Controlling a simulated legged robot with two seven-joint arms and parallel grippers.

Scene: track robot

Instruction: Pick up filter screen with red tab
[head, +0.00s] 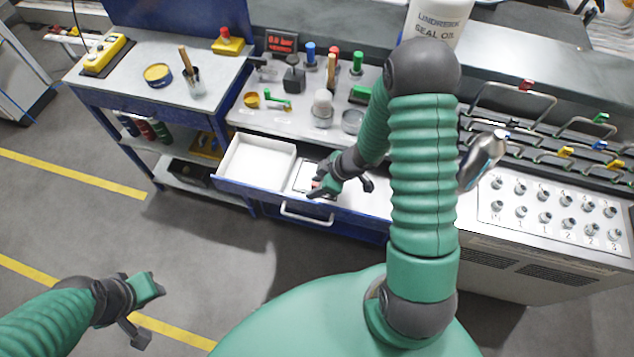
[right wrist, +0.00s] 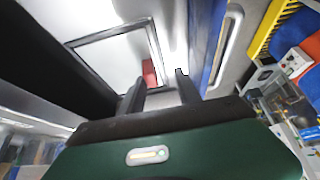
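The filter screen (right wrist: 112,52) is a pale panel with a dark thin frame. Its red tab (right wrist: 149,73) shows in the right wrist view, just beyond my fingertips. In the head view the screen (head: 302,177) lies in the right part of the open drawer (head: 250,194), partly hidden by my right gripper (head: 345,189). That gripper is over the drawer with its fingers apart. In the right wrist view the gripper (right wrist: 160,88) has nothing visibly held between its fingers. My left gripper (head: 146,312) is open and empty above the floor at lower left.
A white tray (head: 257,163) fills the drawer's left part. The blue drawer front has a handle (head: 307,214). Tools and bottles crowd the bench (head: 290,122) above. A panel of knobs (head: 550,212) stands at right. Open floor (head: 230,275) lies in front.

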